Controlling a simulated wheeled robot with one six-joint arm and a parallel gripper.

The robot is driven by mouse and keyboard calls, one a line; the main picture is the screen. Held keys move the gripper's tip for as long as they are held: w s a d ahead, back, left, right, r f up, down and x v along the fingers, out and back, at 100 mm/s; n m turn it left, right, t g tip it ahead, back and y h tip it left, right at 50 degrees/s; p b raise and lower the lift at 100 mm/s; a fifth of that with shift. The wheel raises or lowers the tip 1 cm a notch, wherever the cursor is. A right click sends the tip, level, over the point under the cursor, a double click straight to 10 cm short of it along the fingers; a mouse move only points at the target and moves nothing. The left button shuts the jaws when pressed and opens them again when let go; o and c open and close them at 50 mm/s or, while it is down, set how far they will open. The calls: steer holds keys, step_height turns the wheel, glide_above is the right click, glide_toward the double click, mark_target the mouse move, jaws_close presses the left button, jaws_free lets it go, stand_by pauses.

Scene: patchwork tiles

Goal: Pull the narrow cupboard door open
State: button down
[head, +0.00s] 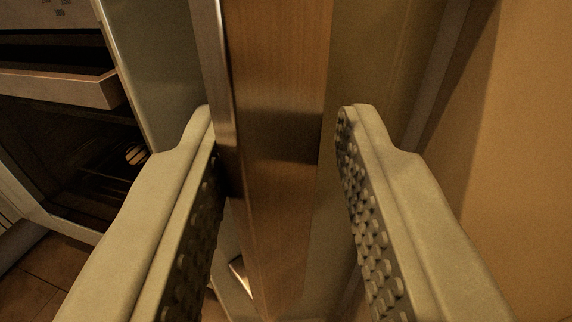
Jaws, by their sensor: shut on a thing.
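The narrow cupboard door (280,60) stands upright in the middle of the head view, seen nearly edge-on, with a wood-brown face. A shiny metal strip (212,60) runs down its left side. My gripper (276,112) is shut on the door, one studded finger on each side. The left finger lies against the metal strip. A gap shows between the right finger's tip and the wood, and the exact contact there is hard to see. The lower part of the door runs down between the fingers.
At left stands an open oven-like appliance (60,90) with a dark inside and a rack. A pale panel (160,70) is just left of the door. A plain tan wall (525,130) fills the right side. Brown floor tiles (30,290) show at lower left.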

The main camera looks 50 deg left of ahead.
steer(key=shift+w+r, duration=0.2)
steer(key=shift+r, duration=0.15)
steer(key=c, duration=1.2)
jaws_free()
steer(key=shift+w+f, duration=0.1)
steer(key=shift+f, duration=0.05)
steer(key=shift+c, duration=0.2)
steer(key=shift+o, duration=0.2)
steer(key=shift+a, duration=0.45)
